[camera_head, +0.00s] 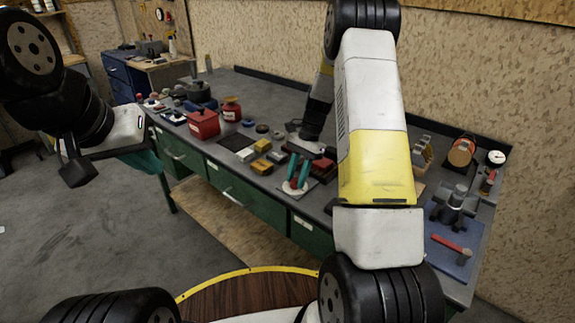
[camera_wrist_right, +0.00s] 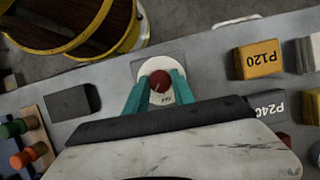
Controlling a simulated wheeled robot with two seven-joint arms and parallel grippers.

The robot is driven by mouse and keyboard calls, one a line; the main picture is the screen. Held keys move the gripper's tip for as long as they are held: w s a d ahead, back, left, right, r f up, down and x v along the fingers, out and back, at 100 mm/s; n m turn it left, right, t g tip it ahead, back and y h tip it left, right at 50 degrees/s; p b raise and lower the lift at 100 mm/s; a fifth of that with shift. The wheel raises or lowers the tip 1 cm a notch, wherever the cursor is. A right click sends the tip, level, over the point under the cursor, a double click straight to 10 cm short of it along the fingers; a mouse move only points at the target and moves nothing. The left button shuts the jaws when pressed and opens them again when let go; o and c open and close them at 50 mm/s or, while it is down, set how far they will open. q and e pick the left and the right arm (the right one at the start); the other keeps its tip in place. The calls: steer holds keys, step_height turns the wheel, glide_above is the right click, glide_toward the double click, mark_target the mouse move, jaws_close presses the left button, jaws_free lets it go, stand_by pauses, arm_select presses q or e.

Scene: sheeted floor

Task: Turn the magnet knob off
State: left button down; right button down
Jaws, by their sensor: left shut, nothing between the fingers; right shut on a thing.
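The magnet has a red knob (camera_wrist_right: 160,80) on a round white body (camera_wrist_right: 149,69), standing on a grey plate near the bench's front edge. The white body also shows in the head view (camera_head: 290,188). My right gripper (camera_wrist_right: 158,84) reaches over the bench with its teal fingers on either side of the red knob, shut on it. In the head view the right fingers (camera_head: 298,181) point down at the magnet, and the knob is mostly hidden between them. My left gripper (camera_head: 148,161) is shut and empty at the left, in front of the bench edge.
Yellow block P120 (camera_wrist_right: 258,60) and block P240 (camera_wrist_right: 268,105) lie beside the magnet. A dark block (camera_wrist_right: 72,102) lies on its other side. A red box (camera_head: 203,125) and several small items line the bench.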

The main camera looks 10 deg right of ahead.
steer(key=n, duration=0.2)
steer(key=n+g+h, duration=0.1)
steer(key=n, duration=0.1)
steer(key=shift+w+a+n+h, duration=0.1)
steer(key=shift+w+n+h, duration=0.05)
steer(key=shift+n+h, duration=0.15)
steer(key=shift+a+n+h, duration=0.1)
steer(key=shift+n+h, duration=0.4)
steer(key=shift+n, duration=1.1)
steer(key=shift+n+g, duration=0.3)
steer(key=c, duration=1.1)
jaws_free()
steer(key=shift+o, duration=0.2)
steer(key=shift+r, duration=0.1)
steer(key=v, duration=0.7)
steer(key=shift+r, duration=0.25)
steer(key=shift+w, duration=0.15)
